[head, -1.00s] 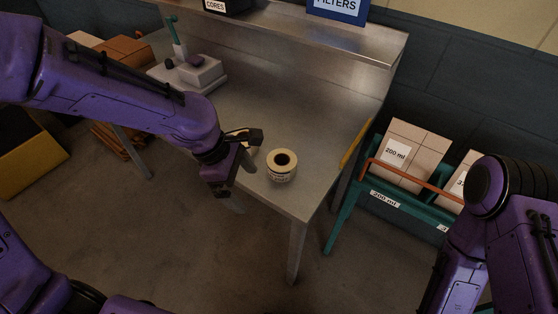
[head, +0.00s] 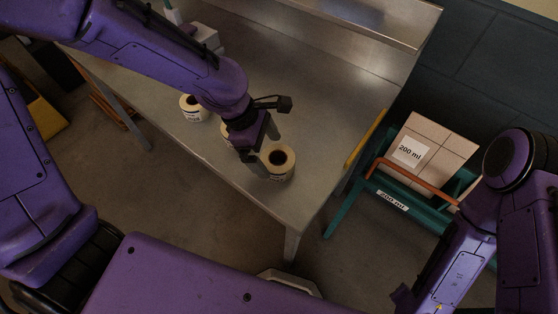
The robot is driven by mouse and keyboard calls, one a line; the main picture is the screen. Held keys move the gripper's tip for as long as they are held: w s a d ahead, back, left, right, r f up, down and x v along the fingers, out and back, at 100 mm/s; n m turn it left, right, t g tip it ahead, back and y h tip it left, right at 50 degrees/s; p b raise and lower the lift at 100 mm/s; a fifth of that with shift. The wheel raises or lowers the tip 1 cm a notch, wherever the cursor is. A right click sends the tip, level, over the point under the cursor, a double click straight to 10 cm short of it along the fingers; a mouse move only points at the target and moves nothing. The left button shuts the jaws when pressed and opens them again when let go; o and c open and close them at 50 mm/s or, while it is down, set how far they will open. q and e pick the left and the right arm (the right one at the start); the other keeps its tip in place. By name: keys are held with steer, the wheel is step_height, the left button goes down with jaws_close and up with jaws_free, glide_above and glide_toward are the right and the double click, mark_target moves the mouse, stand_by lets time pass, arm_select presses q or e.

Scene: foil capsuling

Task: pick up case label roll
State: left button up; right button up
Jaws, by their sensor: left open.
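A cream label roll (head: 281,164) with a dark core stands on the steel table near its front right corner. Print shows on its side, too small to read. My left gripper (head: 265,153) is open just left of this roll, its fingers pointing down near the roll's left side. I cannot tell whether they touch it. A second roll (head: 226,134) is mostly hidden behind my left gripper. A third roll (head: 193,109) stands further left on the table. My right arm shows at the lower right, but its gripper is out of view.
The steel table (head: 330,110) is bare behind and right of the rolls. A raised shelf (head: 385,22) runs along its back. A yellow bar (head: 366,138) is at the right edge. A green rack (head: 345,207) holds boxes (head: 428,157) marked 200 ml.

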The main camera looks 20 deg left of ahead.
mark_target(278, 160)
arm_select(q)
steer(key=x, duration=0.5)
steer(key=shift+w+d, duration=0.3)
steer(key=c, duration=0.9)
